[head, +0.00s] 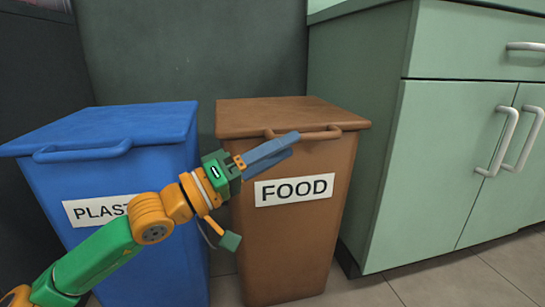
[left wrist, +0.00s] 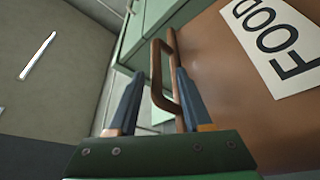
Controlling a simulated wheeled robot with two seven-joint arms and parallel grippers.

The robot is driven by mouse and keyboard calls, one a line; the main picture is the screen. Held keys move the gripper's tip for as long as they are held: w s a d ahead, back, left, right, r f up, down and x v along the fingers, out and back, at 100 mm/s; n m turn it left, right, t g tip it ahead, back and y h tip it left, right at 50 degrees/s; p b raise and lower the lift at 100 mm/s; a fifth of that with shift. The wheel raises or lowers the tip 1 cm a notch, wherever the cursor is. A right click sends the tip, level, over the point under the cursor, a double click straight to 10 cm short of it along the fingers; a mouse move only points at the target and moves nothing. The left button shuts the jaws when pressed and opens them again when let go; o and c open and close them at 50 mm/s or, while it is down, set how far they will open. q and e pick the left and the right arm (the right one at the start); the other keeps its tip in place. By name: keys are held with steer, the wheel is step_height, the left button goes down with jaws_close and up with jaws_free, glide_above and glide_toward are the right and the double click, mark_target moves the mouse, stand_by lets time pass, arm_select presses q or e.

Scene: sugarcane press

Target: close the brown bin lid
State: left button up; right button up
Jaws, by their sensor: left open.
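The brown bin (head: 290,235) has a FOOD label and stands in the middle of the head view. Its brown lid (head: 285,112) lies flat across the top, with no gap visible at the rim. The lid handle (head: 320,133) sticks out at the front. My left gripper (head: 291,142) is just in front of the lid's front edge, by the handle. In the left wrist view the handle (left wrist: 157,75) shows between the two spread fingers. I cannot tell whether a finger touches it. My right gripper is not in view.
A blue bin (head: 120,130) with a PLASTIC label, partly covered by my left arm, stands to the left with its lid down. A green cabinet (head: 440,170) with metal handles stands close on the right. Tiled floor (head: 455,285) lies clear in front of it.

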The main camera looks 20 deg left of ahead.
arm_select(q)
steer(key=shift+b+v, duration=0.95)
steer(key=shift+v, duration=0.65)
steer(key=shift+d, duration=0.1)
